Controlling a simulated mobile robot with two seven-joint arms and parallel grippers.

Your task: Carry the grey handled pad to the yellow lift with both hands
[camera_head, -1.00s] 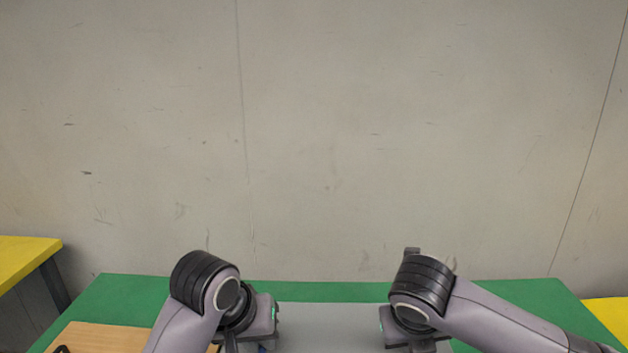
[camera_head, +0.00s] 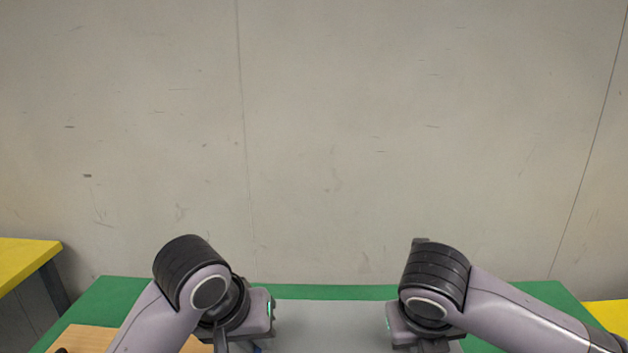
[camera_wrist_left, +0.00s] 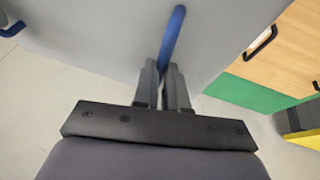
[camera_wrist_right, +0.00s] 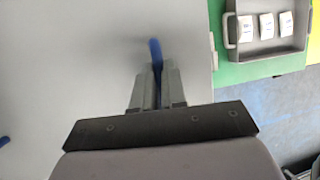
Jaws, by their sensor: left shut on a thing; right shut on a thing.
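The grey pad (camera_head: 330,325) lies between my two arms at the bottom of the head view, over the green table. In the left wrist view the pad (camera_wrist_left: 100,40) has a blue handle (camera_wrist_left: 173,35), and my left gripper (camera_wrist_left: 163,72) is shut on it. In the right wrist view the pad (camera_wrist_right: 70,80) fills the left side, and my right gripper (camera_wrist_right: 157,70) is shut on another blue handle (camera_wrist_right: 155,48). In the head view the fingers of both grippers are hidden. The yellow lift cannot be identified for certain.
A wooden board (camera_head: 85,338) with a dark handle (camera_wrist_left: 262,42) lies on the green table (camera_head: 125,300). A grey tray (camera_wrist_right: 265,62) with three white packs stands on the green surface in the right wrist view. Yellow surfaces (camera_head: 22,260) flank the table. A bare wall (camera_head: 320,140) stands behind.

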